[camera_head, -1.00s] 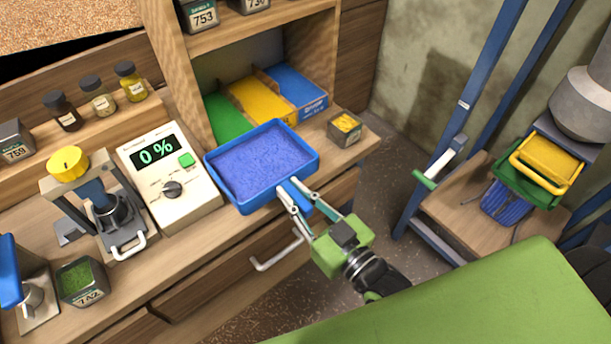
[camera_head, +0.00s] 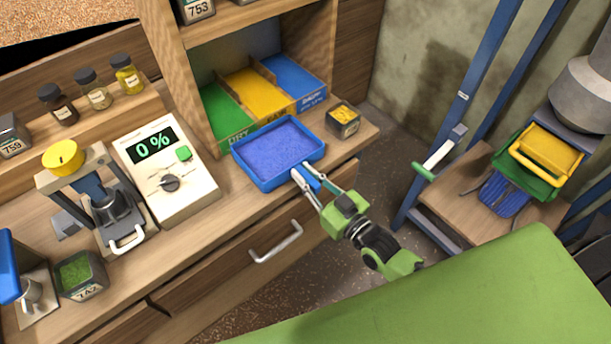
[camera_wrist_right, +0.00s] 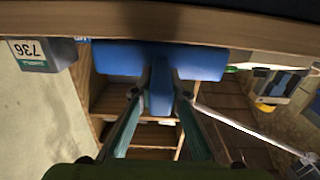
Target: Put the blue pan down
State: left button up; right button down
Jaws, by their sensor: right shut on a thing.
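The blue pan (camera_head: 262,181) holds a blue-violet powder and lies level at the bench's front edge, in front of the coloured bins. I cannot tell whether its bottom touches the bench top. My right gripper (camera_head: 311,180) is shut on the pan's handle, which sticks out past the bench edge toward the arm. In the right wrist view, the fingers of my right gripper (camera_wrist_right: 160,100) flank the blue handle, and part of the blue pan (camera_wrist_right: 118,58) shows against the wood. My left gripper is not in view.
Beside the pan stand a small box of yellow material (camera_head: 343,121) and a white meter (camera_head: 168,168) reading 0 %. Green, yellow and blue bins (camera_head: 295,82) are behind it. A drawer handle (camera_head: 276,243) juts out below. A blue-framed elevator (camera_head: 440,150) stands at right.

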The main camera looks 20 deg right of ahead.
jog(key=shift+w, duration=0.1)
jog(key=shift+f, duration=0.1)
jog(key=c, duration=2)
grip_release()
jog(key=shift+f, duration=0.25)
jog(key=shift+r, duration=0.15)
jog(key=b+v, duration=0.1)
jog(key=v, duration=1.1)
